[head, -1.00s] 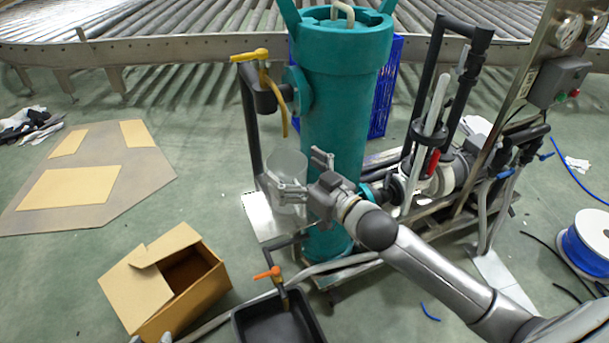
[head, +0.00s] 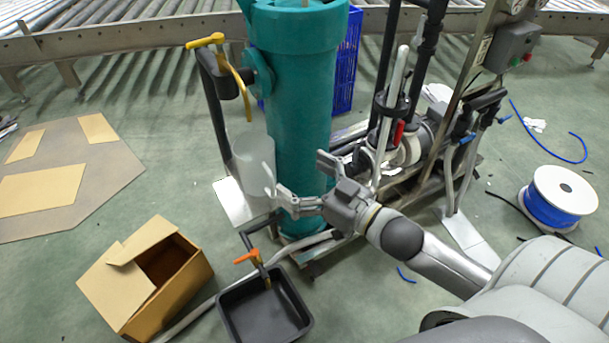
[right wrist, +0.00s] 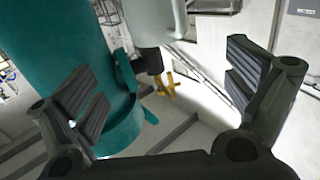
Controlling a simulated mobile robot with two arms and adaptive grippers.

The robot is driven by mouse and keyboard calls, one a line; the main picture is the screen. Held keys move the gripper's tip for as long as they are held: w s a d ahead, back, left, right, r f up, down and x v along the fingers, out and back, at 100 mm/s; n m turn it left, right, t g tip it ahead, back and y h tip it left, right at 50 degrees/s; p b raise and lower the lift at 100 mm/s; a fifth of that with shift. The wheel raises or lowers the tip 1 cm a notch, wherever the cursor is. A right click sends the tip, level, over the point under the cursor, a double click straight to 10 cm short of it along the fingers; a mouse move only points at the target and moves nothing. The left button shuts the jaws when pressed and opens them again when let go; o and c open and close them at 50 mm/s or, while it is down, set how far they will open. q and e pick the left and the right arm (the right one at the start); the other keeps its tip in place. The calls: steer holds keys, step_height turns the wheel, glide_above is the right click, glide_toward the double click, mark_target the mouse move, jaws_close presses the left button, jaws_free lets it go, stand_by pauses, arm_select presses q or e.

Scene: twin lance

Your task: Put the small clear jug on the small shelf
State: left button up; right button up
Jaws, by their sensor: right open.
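The small clear jug (head: 253,160) stands upright below the yellow-handled tap, beside the teal tank. Its handle faces my right gripper. A pale metal plate (head: 232,203) shows under it and may be the small shelf; the exact contact is hard to make out. My right gripper (head: 302,178) is open and empty, to the right of the jug and apart from it, in front of the tank. In the right wrist view the jug (right wrist: 156,22) shows at the top, beyond the open fingers (right wrist: 160,85). My left gripper is not in view.
The teal tank (head: 298,105) rises close behind my right gripper. The yellow tap (head: 232,75) hangs over the jug. A black tray (head: 262,310) with an orange-handled tap lies below. An open cardboard box (head: 150,275) is at left. Pipes and a pump stand at right.

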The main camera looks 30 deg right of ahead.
steer(key=s+a+f+m+g+h, duration=0.2)
steer(key=s+f+g+h, duration=0.4)
steer(key=s+f+g, duration=0.6)
steer(key=s+f, duration=0.5)
steer(key=s, duration=0.2)
steer(key=shift+a+f+g, duration=0.3)
steer(key=shift+a+f, duration=0.05)
steer(key=shift+c, duration=0.2)
